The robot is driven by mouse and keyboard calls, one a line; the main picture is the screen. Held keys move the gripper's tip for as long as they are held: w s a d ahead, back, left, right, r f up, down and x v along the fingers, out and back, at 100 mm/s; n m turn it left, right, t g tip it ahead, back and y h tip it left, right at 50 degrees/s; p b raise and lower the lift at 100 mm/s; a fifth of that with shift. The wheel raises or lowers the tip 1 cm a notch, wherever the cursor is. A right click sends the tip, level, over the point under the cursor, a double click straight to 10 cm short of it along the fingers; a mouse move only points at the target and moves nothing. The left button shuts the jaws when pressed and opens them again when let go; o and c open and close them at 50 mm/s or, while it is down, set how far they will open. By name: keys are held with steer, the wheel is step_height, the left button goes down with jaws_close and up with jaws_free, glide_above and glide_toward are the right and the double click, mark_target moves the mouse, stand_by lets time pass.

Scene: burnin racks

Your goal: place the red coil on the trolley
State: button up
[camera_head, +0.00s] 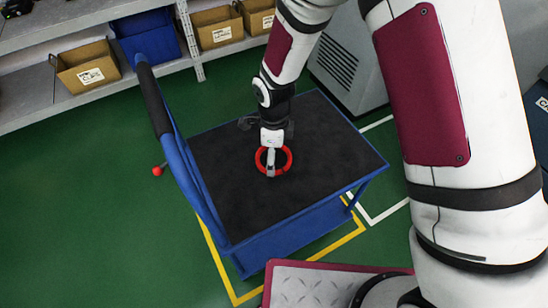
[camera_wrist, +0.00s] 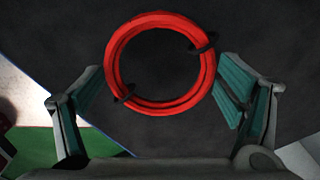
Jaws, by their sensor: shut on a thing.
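The red coil (camera_head: 284,164) is a ring with dark ties, seen over the trolley's deck in the head view. It also shows in the wrist view (camera_wrist: 118,48), lying between the two teal-padded fingers. My gripper (camera_head: 271,166) points down and is shut on the coil; in the wrist view my gripper (camera_wrist: 160,68) has one finger on either side of the ring. The trolley (camera_head: 235,205) has a black deck, blue frame and a push handle at its left end. I cannot tell whether the coil touches the deck.
The deck around the coil is bare. Shelves (camera_head: 35,105) with cardboard bins (camera_head: 88,68) and a blue bin (camera_head: 150,38) stand behind. A grey cabinet (camera_head: 345,60) is behind the trolley. Yellow floor tape (camera_head: 219,262) borders the trolley on the green floor.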

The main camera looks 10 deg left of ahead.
steer(key=shift+f, duration=1.1)
steer(key=shift+f+b, duration=0.15)
steer(key=shift+b, duration=0.15)
steer(key=o, duration=1)
steer(key=shift+o, duration=0.2)
step_height(320, 180, up, 12)
steer(key=p, duration=0.2)
